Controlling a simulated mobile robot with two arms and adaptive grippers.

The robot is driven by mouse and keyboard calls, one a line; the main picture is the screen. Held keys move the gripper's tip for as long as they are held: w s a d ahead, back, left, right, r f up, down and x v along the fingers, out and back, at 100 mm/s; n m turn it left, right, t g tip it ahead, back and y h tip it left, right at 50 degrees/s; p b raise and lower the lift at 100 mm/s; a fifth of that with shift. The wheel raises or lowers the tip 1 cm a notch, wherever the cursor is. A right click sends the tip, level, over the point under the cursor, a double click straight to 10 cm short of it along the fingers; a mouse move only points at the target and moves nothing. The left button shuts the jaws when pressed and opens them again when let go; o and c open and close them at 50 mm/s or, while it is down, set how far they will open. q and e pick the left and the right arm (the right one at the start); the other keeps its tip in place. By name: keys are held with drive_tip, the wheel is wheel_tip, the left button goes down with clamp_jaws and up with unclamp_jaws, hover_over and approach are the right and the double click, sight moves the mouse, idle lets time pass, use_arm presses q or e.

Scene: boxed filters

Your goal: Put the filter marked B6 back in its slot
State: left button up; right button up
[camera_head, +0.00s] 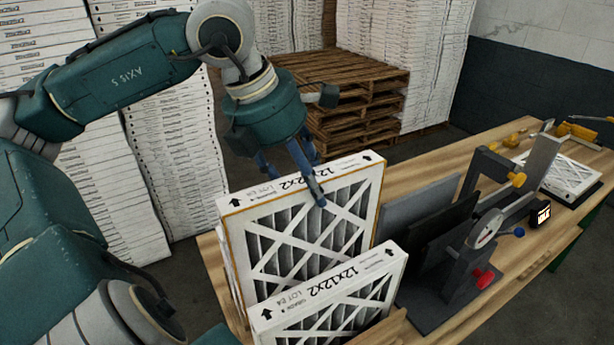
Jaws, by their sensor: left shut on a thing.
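A white cardboard-framed filter (310,228) with a pleated lattice face stands upright at the near left end of the workbench. Its top edge reads 12x12x2 with a lot mark; I cannot read that mark surely as B6. My left gripper (293,178) reaches down from above and is shut on this filter's top edge, with one blue finger in front of the face and the other behind. A second filter (335,285), marked 12x12x2 and LOT E4, stands in front of it, nearer the camera. The bottom of the held filter and any slot under it are hidden. My right gripper is not in view.
A wooden workbench (420,172) runs to the right. Dark grey plates (440,235) and a gauge stand (487,228) with a red knob are close right of the filters. Another filter (565,175) lies flat farther right. Pallets (350,110) and stacked white boxes stand behind.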

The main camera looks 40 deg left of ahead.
use_arm(q)
drive_tip(key=b, duration=0.3)
hover_over(306, 240)
drive_tip(key=w+a, duration=0.3)
wheel_tip(306, 240, down, 5)
drive_tip(key=shift+d+r, duration=0.1)
drive_tip(key=shift+d, duration=0.05)
wheel_tip(306, 240, down, 8)
drive_tip(key=b, duration=0.8)
drive_tip(key=shift+s, duration=0.1)
drive_tip(key=shift+f+b, duration=0.45)
drive_tip(key=shift+f, duration=0.05)
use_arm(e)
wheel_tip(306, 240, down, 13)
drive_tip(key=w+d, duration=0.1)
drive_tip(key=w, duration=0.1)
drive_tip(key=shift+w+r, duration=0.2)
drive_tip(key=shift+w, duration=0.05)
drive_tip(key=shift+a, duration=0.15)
use_arm(q)
drive_tip(key=shift+f+b, duration=0.35)
drive_tip(key=shift+b, duration=0.1)
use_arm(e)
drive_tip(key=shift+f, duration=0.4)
use_arm(q)
drive_tip(key=o, duration=1.3)
drive_tip(key=shift+r, duration=0.1)
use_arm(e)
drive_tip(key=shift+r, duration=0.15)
